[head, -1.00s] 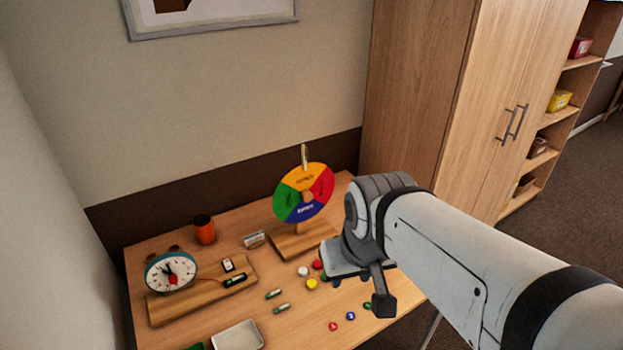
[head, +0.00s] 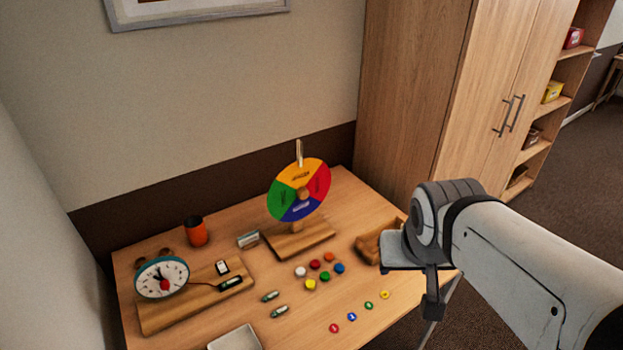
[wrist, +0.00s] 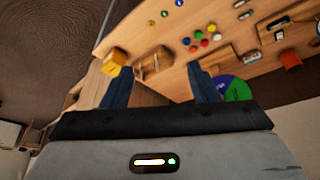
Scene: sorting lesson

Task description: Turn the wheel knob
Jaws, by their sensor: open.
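The colour wheel (head: 285,204) stands upright on a wooden base (head: 283,248) at the back of the table, with yellow, red, blue and green sectors. A small brown knob (head: 303,194) is at its centre. In the wrist view, part of the wheel (wrist: 238,90) shows beside the right-hand finger, with blue and green sectors; the knob cannot be made out there. My gripper (wrist: 160,84) is open and empty, its two dark blue fingers apart. In the head view my arm's end is right of the wheel, apart from it, and the fingertips are not clear.
Coloured discs (head: 325,277) and numbered counters (head: 351,317) lie in front of the wheel. A wooden holder (head: 369,247) is to its right. A toy clock (head: 161,278), orange cup (head: 196,232) and white tray (head: 235,339) are to the left. A cabinet (head: 418,100) stands behind.

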